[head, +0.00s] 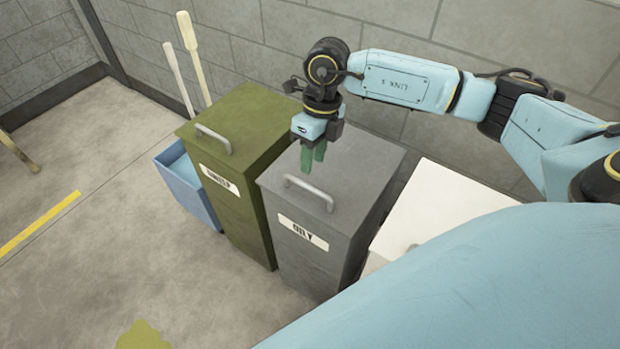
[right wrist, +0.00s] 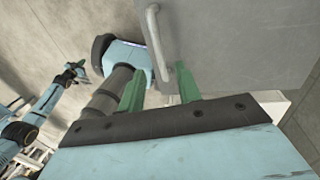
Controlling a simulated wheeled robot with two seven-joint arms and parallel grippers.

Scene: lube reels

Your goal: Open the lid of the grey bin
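The grey bin (head: 325,265) stands against the wall with its lid (head: 365,165) down. The lid has a pale bar handle (head: 308,188) near its front edge, and a white label is on the front. My right gripper (head: 312,160) points down above the lid, just behind the handle in the head view. In the right wrist view its green fingers (right wrist: 159,85) are apart with nothing between them, and the handle (right wrist: 154,40) lies just beyond their tips. Touching cannot be told. My left gripper is outside the head view; what looks like it (right wrist: 76,72) shows small in the right wrist view.
An olive-green bin (head: 235,155) with a similar handle stands close on the left. A blue open box (head: 190,195) with long wooden handles (head: 193,60) is beyond it. A white surface (head: 430,205) adjoins on the right. The floor in front is clear except a green patch (head: 143,336).

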